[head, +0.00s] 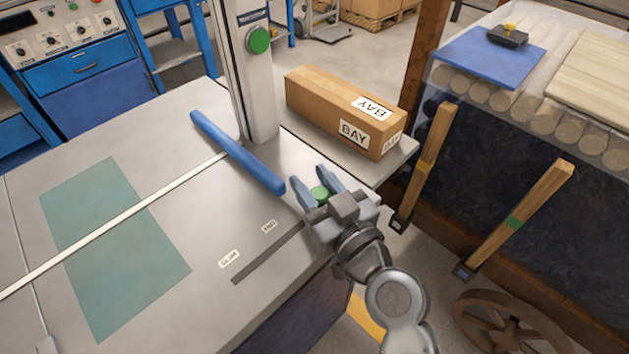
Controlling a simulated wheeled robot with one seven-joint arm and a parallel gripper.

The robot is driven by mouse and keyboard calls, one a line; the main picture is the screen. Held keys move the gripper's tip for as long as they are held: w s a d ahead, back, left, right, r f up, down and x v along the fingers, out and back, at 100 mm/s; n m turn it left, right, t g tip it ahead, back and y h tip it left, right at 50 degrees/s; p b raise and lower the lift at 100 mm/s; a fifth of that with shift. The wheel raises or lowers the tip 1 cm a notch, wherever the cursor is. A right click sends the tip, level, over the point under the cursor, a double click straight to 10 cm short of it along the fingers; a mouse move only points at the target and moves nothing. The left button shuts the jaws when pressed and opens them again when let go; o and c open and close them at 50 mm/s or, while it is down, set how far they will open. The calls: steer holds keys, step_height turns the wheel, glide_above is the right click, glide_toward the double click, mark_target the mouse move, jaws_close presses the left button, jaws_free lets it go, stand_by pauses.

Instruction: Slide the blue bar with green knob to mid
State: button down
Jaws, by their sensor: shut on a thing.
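The blue bar (238,153) lies slantwise across the grey table, its near end just left of my gripper. My gripper (318,191) is shut on the green knob (319,193), which shows between its two blue fingers. The link between knob and bar cannot be made out. A dark slot (268,253) runs along the table's near right edge up to my gripper. Beside it are a small label that seems to read MID (269,226) and another that seems to read SLIM (229,260). The knob is beyond the MID label, farther up the slot line.
A grey column (247,85) with a green button (259,40) rises behind the bar. A cardboard box marked BAY (330,108) stands behind my gripper. A pale strip (110,228) crosses the table over a green patch (100,200).

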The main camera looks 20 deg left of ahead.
steer(key=s+a, duration=0.1)
steer(key=s, duration=0.4)
steer(key=s+a, duration=0.1)
steer(key=s, duration=0.1)
steer(key=shift+s+a+p, duration=0.25)
steer(key=shift+a+p, duration=0.05)
steer(key=shift+p, duration=0.05)
steer(key=c, duration=0.8)
jaws_free()
steer(key=shift+o, duration=0.2)
steer(key=shift+d, duration=0.1)
steer(key=b+v, duration=0.2)
steer(key=v, duration=0.4)
steer(key=shift+s+d+f, duration=0.15)
steer(key=shift+s+d, duration=0.4)
steer(key=shift+d, duration=0.1)
